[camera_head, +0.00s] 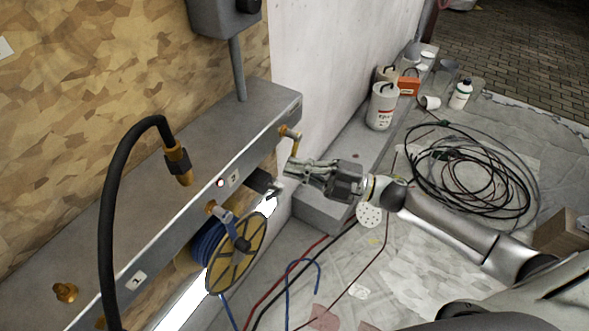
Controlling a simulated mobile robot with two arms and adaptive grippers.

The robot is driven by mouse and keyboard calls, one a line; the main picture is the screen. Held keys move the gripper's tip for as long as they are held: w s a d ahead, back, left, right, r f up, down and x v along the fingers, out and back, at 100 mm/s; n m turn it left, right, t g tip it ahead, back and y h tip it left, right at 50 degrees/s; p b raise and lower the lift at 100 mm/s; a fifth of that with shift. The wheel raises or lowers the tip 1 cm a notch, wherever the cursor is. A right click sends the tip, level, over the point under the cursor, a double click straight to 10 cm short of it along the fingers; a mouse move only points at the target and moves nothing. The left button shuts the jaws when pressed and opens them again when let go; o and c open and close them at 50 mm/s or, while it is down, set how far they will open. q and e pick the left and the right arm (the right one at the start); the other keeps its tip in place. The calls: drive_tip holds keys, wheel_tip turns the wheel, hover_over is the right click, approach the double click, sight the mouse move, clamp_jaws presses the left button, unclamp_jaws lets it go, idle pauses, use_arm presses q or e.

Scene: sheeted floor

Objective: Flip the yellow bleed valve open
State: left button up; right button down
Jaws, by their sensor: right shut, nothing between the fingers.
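The yellow bleed valve (291,134) sits at the far end of the grey metal rail. It is small, brass-yellow, and its short lever appears to hang down from the body. My right gripper (289,169) reaches in from the right, with its fingers pointing left. It is shut and empty, just below the valve's lever in the picture. I cannot tell whether the fingertips touch the lever. My left gripper is not in view.
The grey rail (190,158) carries labels, a second valve (217,211) and a brass fitting (66,292). A black hose (106,200) arches at left. A yellow reel (236,255) with blue hose hangs below. Coiled black cable (470,175), bottles and cans lie on the sheeted floor.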

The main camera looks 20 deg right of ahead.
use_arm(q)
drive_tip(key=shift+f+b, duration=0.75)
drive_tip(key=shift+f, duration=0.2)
use_arm(e)
drive_tip(key=shift+w+d+f+n+g+h, duration=0.2)
drive_tip(key=shift+w+d+f+n, duration=0.1)
drive_tip(key=shift+n, duration=0.5)
drive_tip(key=shift+w+d+f+n+g+h, duration=0.2)
drive_tip(key=shift+d+f+n, duration=0.1)
drive_tip(key=shift+n, duration=0.5)
drive_tip(key=shift+w+d+f+n+g+h, duration=0.1)
drive_tip(key=shift+w+d+f+n+g, duration=0.15)
drive_tip(key=shift+n, duration=0.55)
